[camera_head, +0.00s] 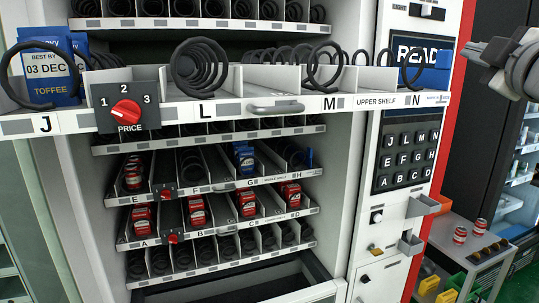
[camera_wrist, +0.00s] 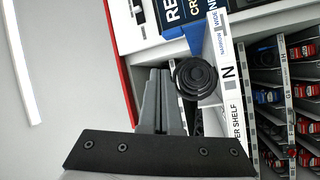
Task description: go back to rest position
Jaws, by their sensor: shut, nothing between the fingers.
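My gripper (camera_head: 472,52) is at the upper right of the head view, to the right of the vending machine's READ panel (camera_head: 418,55). In the wrist view my gripper (camera_wrist: 160,72) points toward the machine, its grey fingers together with nothing between them. The upper shelf (camera_head: 240,108), pulled forward with labels J, L, M and N, is to the left of my gripper. In the wrist view the shelf's N end (camera_wrist: 229,75) is right of the fingers. A dark coil (camera_wrist: 194,78) appears close beside them; I cannot tell whether they touch.
A red price dial (camera_head: 127,112) is on the upper shelf front, beside blue toffee packs (camera_head: 52,72). Lower shelves hold red and blue items. A keypad (camera_head: 408,150) is on the right panel.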

